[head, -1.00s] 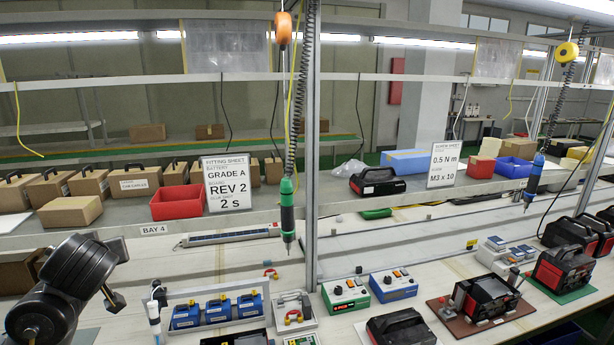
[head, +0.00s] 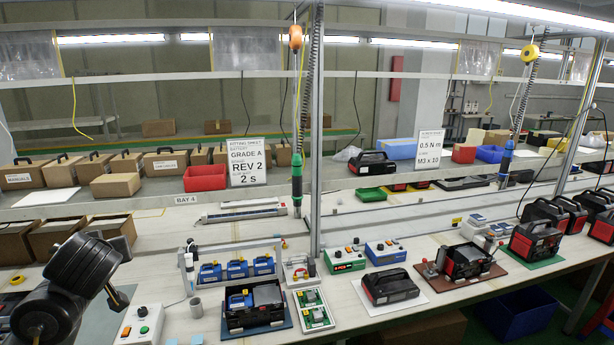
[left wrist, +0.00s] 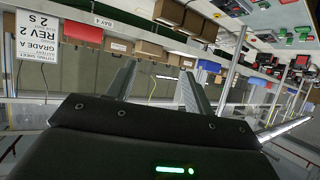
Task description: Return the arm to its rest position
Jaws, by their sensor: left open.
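My left arm (head: 82,265) is folded up at the lower left of the head view, above the front left of the bench. My left gripper (left wrist: 155,88) shows in the left wrist view with its two grey fingers apart and nothing between them. In the head view I cannot make out the fingers clearly. My right arm and gripper are in neither view.
The bench (head: 370,325) holds a black battery case with blue modules (head: 253,305), a green board fixture (head: 313,308), a control box (head: 138,325) and a black pack (head: 388,287). A green screwdriver (head: 297,180) hangs by an upright post (head: 316,130). Cardboard boxes (head: 115,186) line the shelf.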

